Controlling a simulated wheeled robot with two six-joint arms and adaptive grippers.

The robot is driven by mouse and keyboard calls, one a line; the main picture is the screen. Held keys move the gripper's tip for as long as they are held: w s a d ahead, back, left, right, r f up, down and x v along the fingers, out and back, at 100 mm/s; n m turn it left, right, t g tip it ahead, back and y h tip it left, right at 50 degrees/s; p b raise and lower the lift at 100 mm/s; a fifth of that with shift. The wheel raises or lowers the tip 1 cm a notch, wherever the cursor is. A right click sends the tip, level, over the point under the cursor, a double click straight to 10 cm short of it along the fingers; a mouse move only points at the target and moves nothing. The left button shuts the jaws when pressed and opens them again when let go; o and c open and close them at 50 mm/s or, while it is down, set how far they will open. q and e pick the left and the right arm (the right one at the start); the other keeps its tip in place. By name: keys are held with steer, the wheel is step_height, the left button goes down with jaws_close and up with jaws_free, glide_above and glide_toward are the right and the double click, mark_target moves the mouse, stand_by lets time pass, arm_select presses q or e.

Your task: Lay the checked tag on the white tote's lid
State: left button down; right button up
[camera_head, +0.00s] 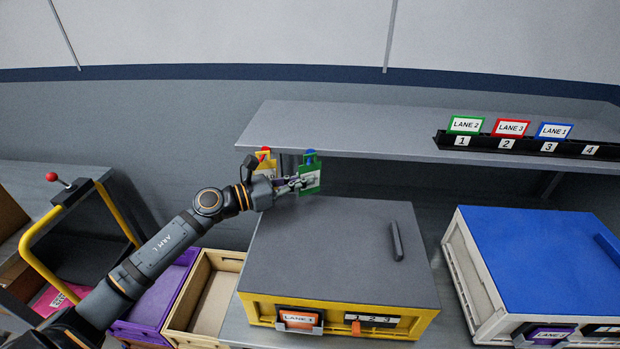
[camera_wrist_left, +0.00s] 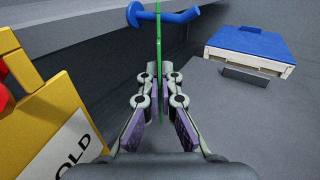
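A green tag (camera_head: 311,179) hangs at a blue hook (camera_head: 309,155) under the shelf; its print is too small to read, so I cannot tell if it is the checked one. My left gripper (camera_head: 298,183) is at the tag. In the left wrist view the tag (camera_wrist_left: 159,50) is edge-on between the close-set fingers (camera_wrist_left: 159,95); I cannot tell if both touch it. The hook (camera_wrist_left: 165,16) is just beyond them. The white tote (camera_head: 483,297) stands at the right, its blue lid (camera_head: 545,255) bearing a blue handle. My right gripper is out of view.
A yellow tag (camera_head: 262,161) reading "HOLD" in the wrist view (camera_wrist_left: 50,120) hangs left of the gripper, red behind it. A yellow tote (camera_head: 262,310) with grey lid (camera_head: 325,245) stands below. The shelf (camera_head: 370,125) overhangs the back. Most of the blue lid is clear.

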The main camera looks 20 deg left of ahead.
arm_select(q)
steer(key=shift+r, duration=0.1)
steer(key=shift+r, duration=0.25)
steer(key=shift+s+d, duration=0.1)
steer(key=shift+s, duration=0.1)
steer(key=shift+s+d, duration=0.2)
steer(key=shift+s, duration=0.45)
